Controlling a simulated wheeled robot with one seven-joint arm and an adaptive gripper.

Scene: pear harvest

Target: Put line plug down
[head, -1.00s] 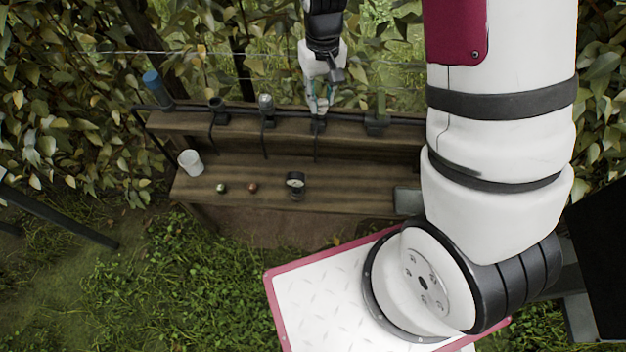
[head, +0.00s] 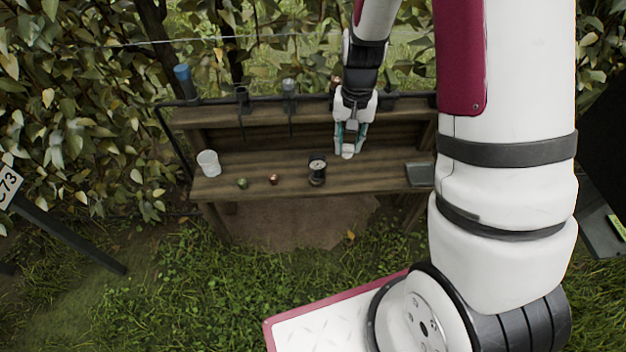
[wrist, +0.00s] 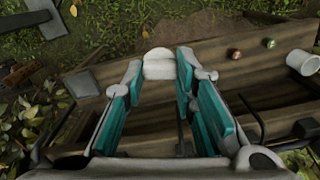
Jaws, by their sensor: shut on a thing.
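The line plug (head: 347,153) is a small white, round-ended piece between my fingertips. It also shows between the fingers in the wrist view (wrist: 158,64). My gripper (head: 348,145) has teal finger pads and is shut on the plug. It holds the plug over the wooden bench (head: 250,168), to the right of the black gauge. I cannot tell whether the plug touches the wood. Its lower part is hard to make out.
The black gauge (head: 317,172), a copper cap (head: 273,180), a green cap (head: 242,183) and a white cup (head: 208,163) stand left of the gripper. A grey plate (head: 420,174) lies at the right end. Fittings line the rear rail, with a blue-topped one (head: 184,82) at left.

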